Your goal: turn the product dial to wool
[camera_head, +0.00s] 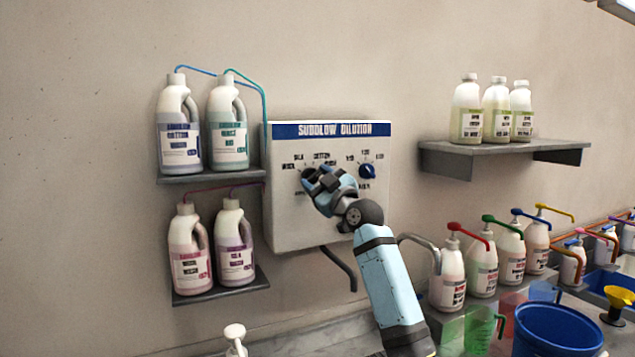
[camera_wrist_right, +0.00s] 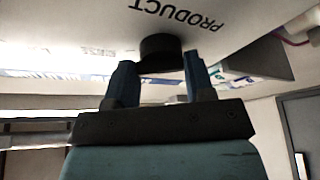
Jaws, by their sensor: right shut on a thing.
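The product dial is a dark round knob on the left half of a white wall box headed SUDDLOW DILUTION (camera_head: 285,225). In the head view it is mostly hidden behind my right gripper (camera_head: 316,180). In the right wrist view the dark dial (camera_wrist_right: 160,48) sits between the two blue fingers of my right gripper (camera_wrist_right: 158,78), with the word PRODUCT upside down beside it. The right gripper is shut on the dial. Small labels ring the dial, too blurred to read surely; I cannot tell where its pointer is. My left gripper is not in view.
A right-hand shelf (camera_head: 480,149) holds three bottles. Pump bottles (camera_head: 447,280) and a blue bucket (camera_head: 560,335) are at lower right.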

